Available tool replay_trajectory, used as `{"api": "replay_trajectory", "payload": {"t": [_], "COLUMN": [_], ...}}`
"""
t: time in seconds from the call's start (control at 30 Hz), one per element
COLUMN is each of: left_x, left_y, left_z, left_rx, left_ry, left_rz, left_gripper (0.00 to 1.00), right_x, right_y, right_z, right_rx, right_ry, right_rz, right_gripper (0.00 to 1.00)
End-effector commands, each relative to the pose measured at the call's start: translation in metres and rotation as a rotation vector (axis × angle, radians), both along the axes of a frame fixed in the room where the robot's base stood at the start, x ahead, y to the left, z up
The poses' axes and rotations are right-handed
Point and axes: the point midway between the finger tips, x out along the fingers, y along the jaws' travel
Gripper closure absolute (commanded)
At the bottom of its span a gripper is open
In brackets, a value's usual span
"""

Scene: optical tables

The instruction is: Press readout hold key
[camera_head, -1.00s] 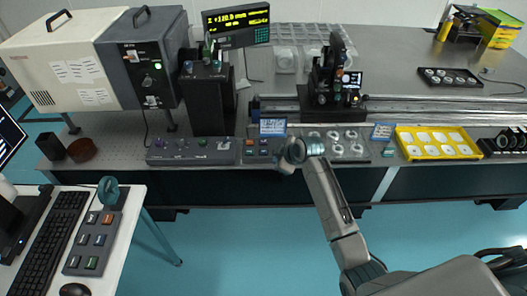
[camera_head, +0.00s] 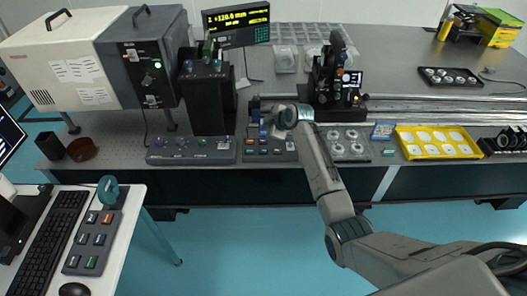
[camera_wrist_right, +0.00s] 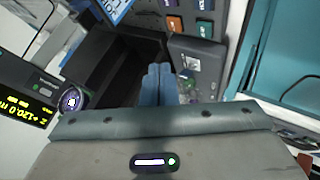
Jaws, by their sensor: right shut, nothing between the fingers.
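The readout (camera_head: 237,20) with yellow digits stands at the back and also shows at the left of the right wrist view (camera_wrist_right: 25,103). A grey key panel (camera_head: 270,150) with several coloured keys lies at the bench's front; its keys show at the top of the right wrist view (camera_wrist_right: 190,18). I cannot read which key is the hold key. My right gripper (camera_head: 262,125) is over the back of this panel, its blue fingers (camera_wrist_right: 157,80) together and empty. I cannot tell whether the fingertips touch anything. My left gripper is out of view.
A longer control box (camera_head: 190,151) lies left of the key panel, with a dark upright unit (camera_head: 207,105) behind it. A tray of round parts (camera_head: 348,148) lies to the right, then a yellow tray (camera_head: 438,143). A rail mount (camera_head: 335,80) stands behind my arm.

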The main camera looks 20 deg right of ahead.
Motion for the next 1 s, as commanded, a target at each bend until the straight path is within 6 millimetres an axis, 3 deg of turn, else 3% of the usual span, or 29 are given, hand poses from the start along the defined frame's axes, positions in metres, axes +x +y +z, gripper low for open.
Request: {"api": "replay_trajectory", "payload": {"t": [0.6,1.0], "left_x": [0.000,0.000], "left_y": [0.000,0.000], "left_z": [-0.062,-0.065], "left_rx": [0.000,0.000], "left_ry": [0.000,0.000], "left_rz": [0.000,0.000], "left_gripper": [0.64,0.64], "right_x": [-0.001,0.000], "right_y": [0.000,0.000], "right_z": [-0.078,-0.085], "right_rx": [0.000,0.001], "right_ry": [0.002,0.001], "right_rz": [-0.001,0.000], "right_gripper": [1.00,1.00]}}
